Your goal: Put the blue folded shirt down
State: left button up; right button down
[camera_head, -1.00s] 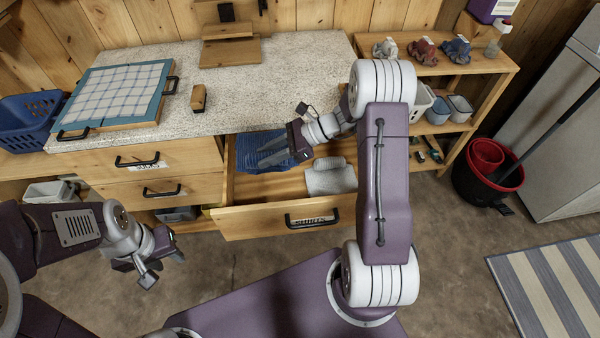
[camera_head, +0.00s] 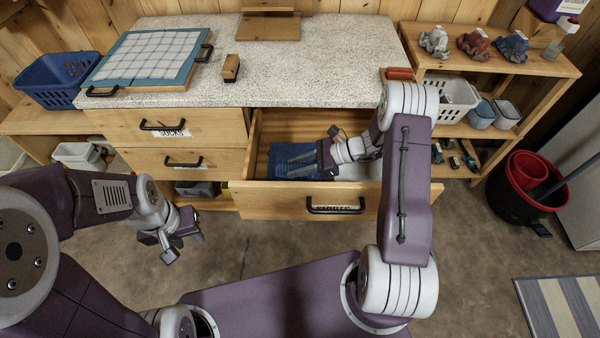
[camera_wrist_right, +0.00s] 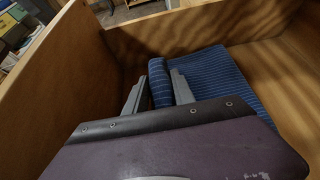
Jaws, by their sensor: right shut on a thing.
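The blue folded shirt (camera_head: 290,162) is inside the open drawer (camera_head: 350,199), towards its left side. It looks flat at drawer-floor level; whether its whole underside touches the floor I cannot tell. In the right wrist view, the striped shirt (camera_wrist_right: 222,75) has a rounded fold between the two fingers of my right gripper (camera_wrist_right: 158,88). My right gripper (camera_head: 300,166) reaches into the drawer from the right and is shut on this fold. My left gripper (camera_head: 184,247) is open and empty, over the floor left of the drawer.
A light grey folded cloth (camera_head: 352,170) lies in the drawer, partly hidden by my right arm. The counter (camera_head: 310,60) above holds a blue-edged board (camera_head: 150,60) and a wooden block (camera_head: 231,68). A dark bin (camera_head: 525,190) stands right.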

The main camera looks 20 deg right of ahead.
notch_tip(320, 180, down, 3)
jog(key=shift+s+f+b, duration=0.1)
jog(key=shift+f+b, duration=0.05)
jog(key=shift+b, duration=0.25)
jog(key=shift+f, duration=0.2)
jog(key=shift+f, duration=0.1)
jog(key=c, duration=1.1)
grip_release()
jog(key=shift+o, duration=0.2)
jog(key=shift+r, duration=0.25)
jog(key=p+v, duration=0.1)
jog(key=v, duration=1.1)
